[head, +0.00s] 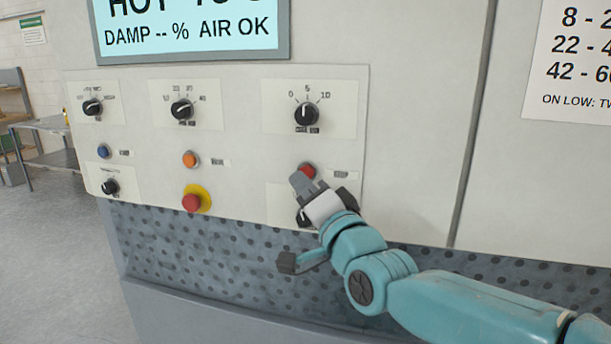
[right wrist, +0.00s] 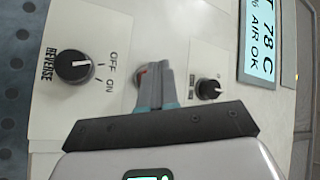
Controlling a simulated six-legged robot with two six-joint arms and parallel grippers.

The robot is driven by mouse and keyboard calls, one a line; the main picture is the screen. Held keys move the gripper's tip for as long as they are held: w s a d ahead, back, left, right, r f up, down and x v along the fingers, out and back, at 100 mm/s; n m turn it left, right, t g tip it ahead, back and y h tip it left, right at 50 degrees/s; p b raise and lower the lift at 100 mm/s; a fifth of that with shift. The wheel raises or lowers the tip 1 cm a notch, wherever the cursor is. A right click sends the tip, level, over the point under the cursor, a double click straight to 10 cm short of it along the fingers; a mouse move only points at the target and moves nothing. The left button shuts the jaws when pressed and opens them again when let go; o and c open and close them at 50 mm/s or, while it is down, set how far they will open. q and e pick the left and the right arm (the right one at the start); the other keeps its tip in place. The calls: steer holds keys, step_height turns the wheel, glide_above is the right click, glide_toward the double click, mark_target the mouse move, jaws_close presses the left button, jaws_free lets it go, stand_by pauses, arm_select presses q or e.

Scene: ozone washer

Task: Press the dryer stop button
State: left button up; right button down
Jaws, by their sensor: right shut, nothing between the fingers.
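The red button (head: 307,170) is on the pale control panel, below the 0-5-10 dial, with a small label to its right. My right gripper (head: 298,181) is shut and empty, with its fingertips at the lower left edge of this button. In the right wrist view the closed fingertips (right wrist: 153,68) overlap the red button (right wrist: 142,70), hiding most of it. I cannot tell whether they touch it or whether it is pressed in. The label is too small to read. My left gripper is not in view.
An OFF/ON reverse knob (right wrist: 74,66) sits beside the button. The panel also has a dial (head: 307,115), an orange button (head: 190,159), a blue button (head: 103,152) and a red mushroom button (head: 192,203) on a yellow ring. A display (head: 190,30) is above. Open floor lies left.

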steer(key=s, duration=0.1)
steer(key=s+a+b, duration=0.1)
steer(key=s, duration=0.1)
steer(key=s+b, duration=0.1)
steer(key=shift+s+a, duration=0.3)
steer(key=shift+s, duration=0.1)
stand_by(0.4)
